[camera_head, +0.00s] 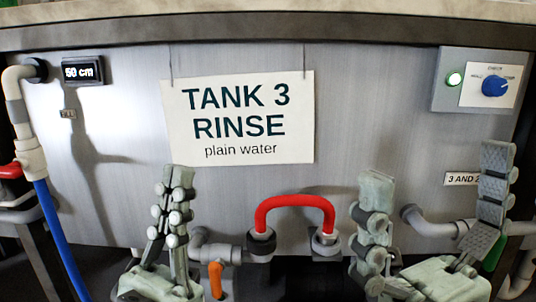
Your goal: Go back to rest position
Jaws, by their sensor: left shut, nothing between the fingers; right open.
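My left gripper (175,177) is at the lower left of the head view, fingers pointing up and closed together with nothing between them. My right gripper (437,166) is at the lower right, its two fingers spread wide apart and empty. Both stand in front of the grey tank front (370,110). A white sign (240,117) hangs on it, reading "TANK 3 RINSE plain water".
A red U-shaped handle (295,203) on pipe fittings sits between my grippers. An orange valve lever (216,280) is right beside my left gripper. A blue pipe (62,240) runs down at left. A control box (485,82) with blue knob and green light is upper right.

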